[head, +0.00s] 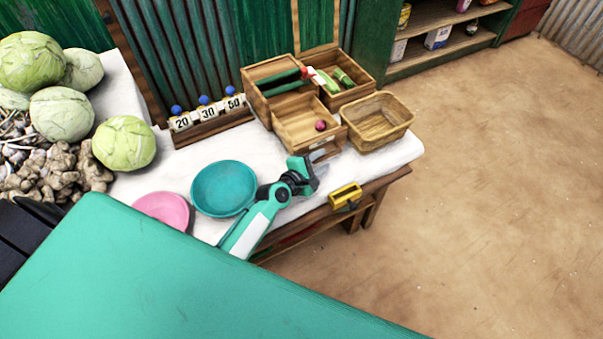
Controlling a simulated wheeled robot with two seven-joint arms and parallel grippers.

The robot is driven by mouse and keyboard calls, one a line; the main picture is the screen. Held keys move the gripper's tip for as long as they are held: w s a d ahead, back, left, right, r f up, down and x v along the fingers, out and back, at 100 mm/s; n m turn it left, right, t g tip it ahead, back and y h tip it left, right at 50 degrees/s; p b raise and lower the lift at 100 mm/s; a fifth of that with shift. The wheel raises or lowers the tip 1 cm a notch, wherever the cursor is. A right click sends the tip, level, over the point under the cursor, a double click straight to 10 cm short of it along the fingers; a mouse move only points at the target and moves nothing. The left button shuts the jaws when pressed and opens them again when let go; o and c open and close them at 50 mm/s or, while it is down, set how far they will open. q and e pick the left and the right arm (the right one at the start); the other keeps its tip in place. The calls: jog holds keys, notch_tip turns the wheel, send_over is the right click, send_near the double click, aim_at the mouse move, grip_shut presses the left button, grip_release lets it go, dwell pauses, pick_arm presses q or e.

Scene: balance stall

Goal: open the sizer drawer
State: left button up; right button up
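The wooden sizer (268,72) stands at the back of the white-topped table, with divided compartments holding green vegetables. Its drawer (292,122) stands out at the front, and a small dark red round item (320,125) lies inside. My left gripper (318,158) is at the drawer's front, close to a pale handle-like part there. I cannot tell whether it touches it, and the fingers are too small and turned to show their gap. My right gripper is not in view.
An empty wooden basket (378,122) stands right of the drawer. A teal bowl (223,188) and pink bowl (163,208) lie left of my arm. A yellow object (345,194) is at the table's front edge. Number blocks (207,113) and cabbages (124,144) are left.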

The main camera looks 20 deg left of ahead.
pick_arm(q)
jog(key=v, duration=1.1)
jog(key=shift+s+a+f+b, duration=0.1)
jog(key=shift+b, duration=0.3)
jog(key=shift+s+a, duration=0.1)
jog(key=shift+s, duration=0.2)
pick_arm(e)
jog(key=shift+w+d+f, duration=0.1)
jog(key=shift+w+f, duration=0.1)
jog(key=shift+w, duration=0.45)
